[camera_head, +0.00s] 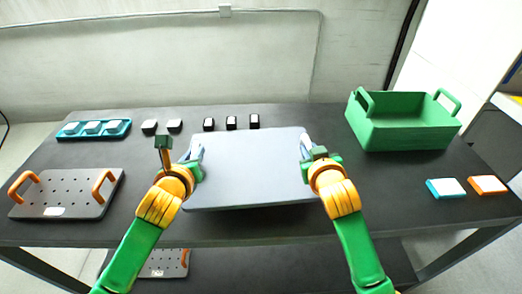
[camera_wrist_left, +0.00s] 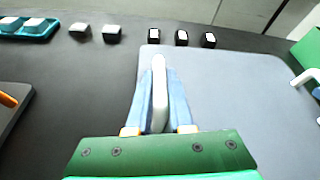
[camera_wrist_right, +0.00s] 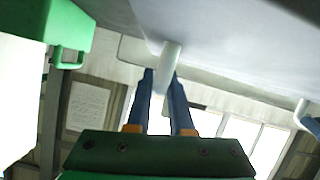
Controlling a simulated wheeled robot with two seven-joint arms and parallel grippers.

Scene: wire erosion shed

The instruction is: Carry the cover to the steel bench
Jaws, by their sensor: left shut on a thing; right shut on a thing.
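The cover is a flat light-grey panel (camera_head: 250,170) with a white handle at each side. It is in front of me over the dark table (camera_head: 300,228), and its front edge appears raised above the tabletop. My left gripper (camera_head: 196,152) is shut on the cover's left handle (camera_wrist_left: 159,90). My right gripper (camera_head: 306,147) is shut on its right handle (camera_wrist_right: 170,58). The cover (camera_wrist_left: 228,95) fills the right part of the left wrist view. Its surface (camera_wrist_right: 240,40) also shows at the top of the right wrist view. I cannot identify a separate steel bench.
A green handled crate (camera_head: 410,135) stands at the back right. Blue (camera_head: 445,188) and orange (camera_head: 488,185) blocks lie at the right. A perforated plate with orange handles (camera_head: 75,195) and a teal tray (camera_head: 120,134) are at the left. Several small blocks (camera_head: 231,123) line the back.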

